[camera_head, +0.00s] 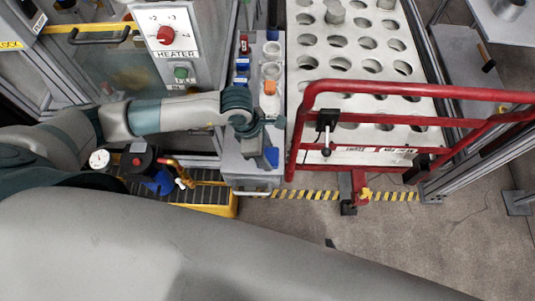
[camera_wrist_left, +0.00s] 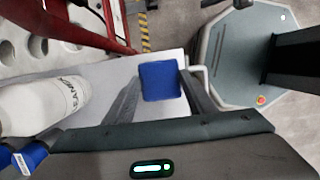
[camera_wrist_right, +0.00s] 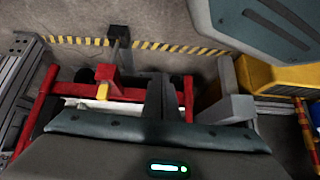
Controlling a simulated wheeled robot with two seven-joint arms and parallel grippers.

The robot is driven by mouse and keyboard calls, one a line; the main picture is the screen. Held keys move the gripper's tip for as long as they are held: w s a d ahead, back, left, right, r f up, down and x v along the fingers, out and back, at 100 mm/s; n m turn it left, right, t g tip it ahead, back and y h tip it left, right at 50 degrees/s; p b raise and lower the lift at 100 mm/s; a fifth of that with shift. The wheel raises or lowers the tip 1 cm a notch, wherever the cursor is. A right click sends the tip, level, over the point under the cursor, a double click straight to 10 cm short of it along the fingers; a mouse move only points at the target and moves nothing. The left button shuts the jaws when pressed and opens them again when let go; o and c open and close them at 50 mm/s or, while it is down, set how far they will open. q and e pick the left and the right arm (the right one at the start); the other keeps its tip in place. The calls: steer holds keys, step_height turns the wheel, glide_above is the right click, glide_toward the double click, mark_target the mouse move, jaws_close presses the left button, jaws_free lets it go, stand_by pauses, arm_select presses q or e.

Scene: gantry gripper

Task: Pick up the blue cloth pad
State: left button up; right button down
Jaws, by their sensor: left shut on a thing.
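The blue cloth pad (camera_head: 271,156) shows as a small blue patch at the near end of the grey bench. In the left wrist view the blue pad (camera_wrist_left: 160,80) sits between the two fingertips. My left gripper (camera_head: 264,150) is shut on it, over the light bench top; I cannot tell whether the pad still touches the surface. My right gripper (camera_wrist_right: 195,90) is open, with no thing visible between its fingers. In the head view I cannot make it out; my large grey arm link covers the bottom.
Behind the left gripper, the bench carries an orange-capped white bottle (camera_head: 269,100) and blue-capped bottles. A red rail frame (camera_head: 420,90) stands right of the bench, around a perforated white plate (camera_head: 340,155). The heater panel (camera_head: 166,35) is at upper left. Open floor lies near right.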

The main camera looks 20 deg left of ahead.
mark_target(268, 157)
arm_select(q)
steer(key=shift+r, duration=0.1)
